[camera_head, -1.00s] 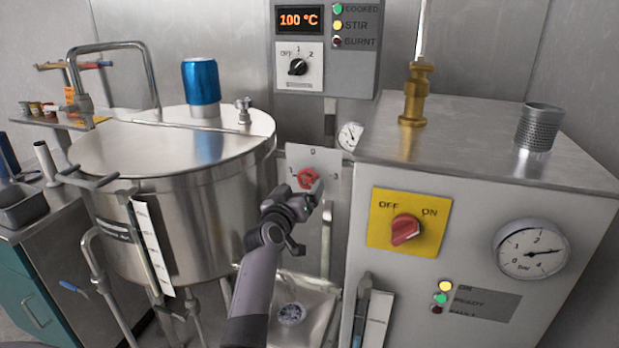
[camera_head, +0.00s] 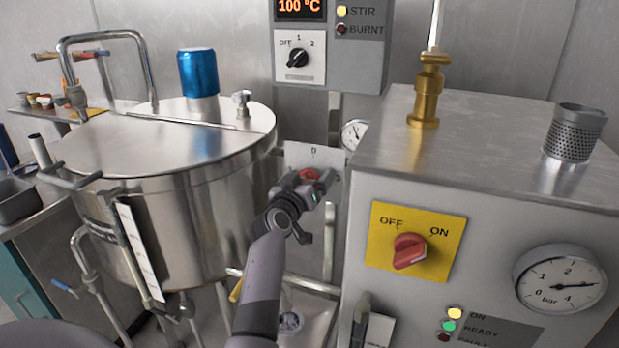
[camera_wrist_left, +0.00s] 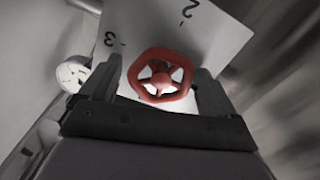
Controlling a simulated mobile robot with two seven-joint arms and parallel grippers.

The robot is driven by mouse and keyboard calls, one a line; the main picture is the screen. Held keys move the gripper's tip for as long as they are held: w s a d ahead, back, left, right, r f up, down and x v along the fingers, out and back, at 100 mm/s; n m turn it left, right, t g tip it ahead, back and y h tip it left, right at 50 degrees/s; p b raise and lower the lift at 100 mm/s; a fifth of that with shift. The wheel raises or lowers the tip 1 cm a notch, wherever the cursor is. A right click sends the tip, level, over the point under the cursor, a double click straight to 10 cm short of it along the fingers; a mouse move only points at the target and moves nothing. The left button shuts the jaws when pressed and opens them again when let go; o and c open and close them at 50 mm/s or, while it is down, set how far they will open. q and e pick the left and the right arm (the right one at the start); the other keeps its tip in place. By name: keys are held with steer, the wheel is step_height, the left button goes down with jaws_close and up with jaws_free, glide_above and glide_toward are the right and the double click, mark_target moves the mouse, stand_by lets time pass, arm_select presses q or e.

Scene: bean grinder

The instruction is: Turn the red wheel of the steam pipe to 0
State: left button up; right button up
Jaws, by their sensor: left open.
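The red wheel (camera_head: 309,174) of the steam pipe sits in front of a pale plate (camera_head: 325,158) marked with numbers, between the steel kettle and the grey cabinet. In the head view my left gripper (camera_head: 302,183) covers much of it. In the left wrist view the red wheel (camera_wrist_left: 161,75) lies between the two spread fingers of my left gripper (camera_wrist_left: 155,90), which is open. The plate (camera_wrist_left: 180,30) behind it shows a 2 and a 3. I cannot tell whether the fingers touch the rim. My right gripper is not in view.
The steel kettle (camera_head: 180,225) with a blue can (camera_head: 198,73) on its lid stands to the left. The grey cabinet (camera_head: 470,180) with a red OFF/ON switch (camera_head: 409,251) stands close on the right. A control box (camera_head: 335,60) hangs above.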

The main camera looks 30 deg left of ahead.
arm_select(q)
steer(key=c, duration=1)
steer(key=shift+o, duration=0.2)
steer(key=shift+m, duration=0.3)
steer(key=m+p, duration=0.2)
steer(key=m, duration=0.2)
steer(key=shift+d+r+m, duration=0.1)
steer(key=shift+r+m, duration=0.05)
steer(key=shift+m, duration=0.15)
steer(key=m+p, duration=0.2)
steer(key=m, duration=0.2)
steer(key=shift+d, duration=0.1)
steer(key=m+p, duration=0.1)
steer(key=m, duration=0.3)
steer(key=shift+f, duration=0.2)
steer(key=m, duration=0.4)
steer(key=shift+w+d+f+m, duration=0.1)
steer(key=shift+d+m, duration=0.05)
steer(key=shift+m, duration=0.25)
